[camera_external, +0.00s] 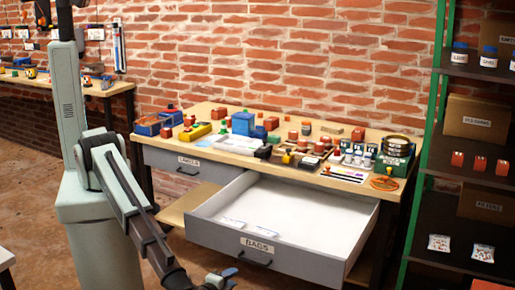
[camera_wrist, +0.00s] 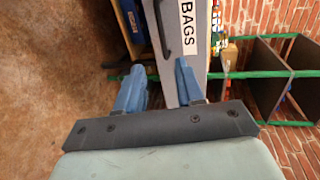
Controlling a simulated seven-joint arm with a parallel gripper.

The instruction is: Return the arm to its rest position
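My arm (camera_external: 125,200) reaches down and forward from its pale green base column, in front of the workbench. My gripper (camera_external: 226,277) is at the bottom edge of the external view, partly cut off, in front of the drawer labelled BAGS (camera_external: 335,268). In the wrist view my gripper (camera_wrist: 158,70) shows two blue fingers apart with nothing between them. The BAGS drawer front (camera_wrist: 189,70) with its dark handle lies beyond the fingertips, and I see no contact with it.
The BAGS drawer is pulled out and holds a few small bags (camera_external: 262,231) at its front. The drawer labelled LABELS (camera_external: 187,168) is shut. The bench top (camera_external: 225,150) is crowded with blocks and tools. A green-framed shelf (camera_external: 425,150) stands on the right. Floor (camera_external: 30,235) shows at left.

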